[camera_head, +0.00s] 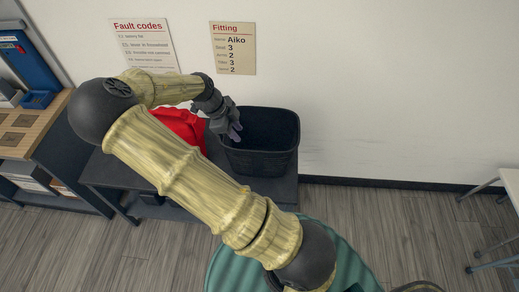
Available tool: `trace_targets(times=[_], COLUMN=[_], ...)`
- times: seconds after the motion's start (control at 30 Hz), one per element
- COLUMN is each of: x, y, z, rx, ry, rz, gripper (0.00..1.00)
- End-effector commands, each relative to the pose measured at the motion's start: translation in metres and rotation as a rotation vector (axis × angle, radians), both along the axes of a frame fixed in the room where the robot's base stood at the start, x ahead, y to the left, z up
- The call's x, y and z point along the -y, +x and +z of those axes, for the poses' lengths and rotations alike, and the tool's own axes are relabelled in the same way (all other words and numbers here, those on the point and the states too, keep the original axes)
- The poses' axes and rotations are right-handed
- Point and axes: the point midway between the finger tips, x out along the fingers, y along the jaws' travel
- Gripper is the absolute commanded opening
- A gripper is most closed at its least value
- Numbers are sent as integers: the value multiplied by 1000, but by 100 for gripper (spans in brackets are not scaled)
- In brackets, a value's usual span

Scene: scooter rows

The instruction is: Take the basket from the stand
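A black basket (279,156) with an open top stands on the dark stand (285,190) against the wall. My gripper (234,134) is at the left end of the basket's rim, pointing down. The gripper is small in the view, and I cannot tell whether its fingers are apart or closed on the rim. My arm crosses in front and hides part of the stand.
A red object (184,124) is on the stand left of the basket, partly behind my arm. A wooden-topped bench (30,135) with blue items stands at the left. Wall signs (233,48) hang above. A white table (511,183) is at the far right; floor between is clear.

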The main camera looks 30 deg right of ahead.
Motion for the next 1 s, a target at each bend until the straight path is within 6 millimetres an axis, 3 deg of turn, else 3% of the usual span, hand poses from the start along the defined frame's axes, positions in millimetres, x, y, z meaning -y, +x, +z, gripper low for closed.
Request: trace_targets(times=[0.7, 1.0], x=[43, 46], y=[-16, -16], z=[-103, -111], rx=[-4, -1], ry=[1, 1], rz=[-1, 1], gripper=[29, 29])
